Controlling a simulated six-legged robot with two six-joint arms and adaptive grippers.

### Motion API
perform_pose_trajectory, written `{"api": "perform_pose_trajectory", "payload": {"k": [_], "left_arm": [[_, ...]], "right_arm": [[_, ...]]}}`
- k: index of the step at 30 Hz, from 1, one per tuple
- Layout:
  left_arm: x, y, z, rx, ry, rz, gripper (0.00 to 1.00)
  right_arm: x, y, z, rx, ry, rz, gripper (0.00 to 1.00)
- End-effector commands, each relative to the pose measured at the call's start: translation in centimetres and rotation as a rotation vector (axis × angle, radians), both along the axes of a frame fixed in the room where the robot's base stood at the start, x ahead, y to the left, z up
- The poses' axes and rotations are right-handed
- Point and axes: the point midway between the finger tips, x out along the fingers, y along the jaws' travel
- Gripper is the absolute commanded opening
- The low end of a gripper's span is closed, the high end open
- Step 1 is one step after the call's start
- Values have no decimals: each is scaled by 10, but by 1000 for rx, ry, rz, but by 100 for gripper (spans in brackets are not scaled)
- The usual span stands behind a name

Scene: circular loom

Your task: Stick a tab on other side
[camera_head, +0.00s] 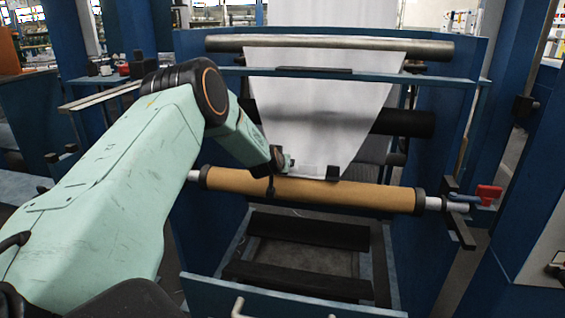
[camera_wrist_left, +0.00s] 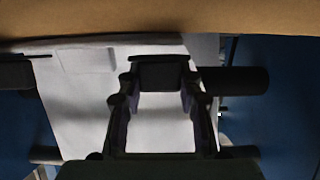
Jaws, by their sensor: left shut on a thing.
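White fabric (camera_head: 325,95) hangs from the upper bar and narrows to a lower edge just above a brown cardboard tube (camera_head: 320,192). A dark tab (camera_head: 333,173) sits at the fabric's lower right corner. My left gripper (camera_head: 274,176) is at the lower left corner, close to the tube. In the left wrist view my left gripper (camera_wrist_left: 158,76) is shut on a small black tab (camera_wrist_left: 160,77), in front of the white fabric (camera_wrist_left: 80,110). The brown tube (camera_wrist_left: 160,18) crosses the top of that view. Whether the held tab touches the fabric cannot be told. My right gripper is not in view.
A metal bar (camera_head: 330,45) spans the top of the blue loom frame. A black roller (camera_head: 405,122) runs behind the fabric. A red-handled clamp (camera_head: 487,194) is at the tube's right end. Dark crossbars (camera_head: 300,232) lie low below the tube.

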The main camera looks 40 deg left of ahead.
Motion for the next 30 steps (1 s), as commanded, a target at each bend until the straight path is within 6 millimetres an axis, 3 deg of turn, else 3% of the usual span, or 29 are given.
{"api": "perform_pose_trajectory", "payload": {"k": [20, 21, 30], "left_arm": [[0, 0, -6, 0, 0, 0, 0], [0, 0, -6, 0, 0, 0, 37], [0, 0, -5, 0, 0, 0, 62]], "right_arm": [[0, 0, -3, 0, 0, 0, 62], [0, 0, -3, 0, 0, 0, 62], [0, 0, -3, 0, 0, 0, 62]]}}
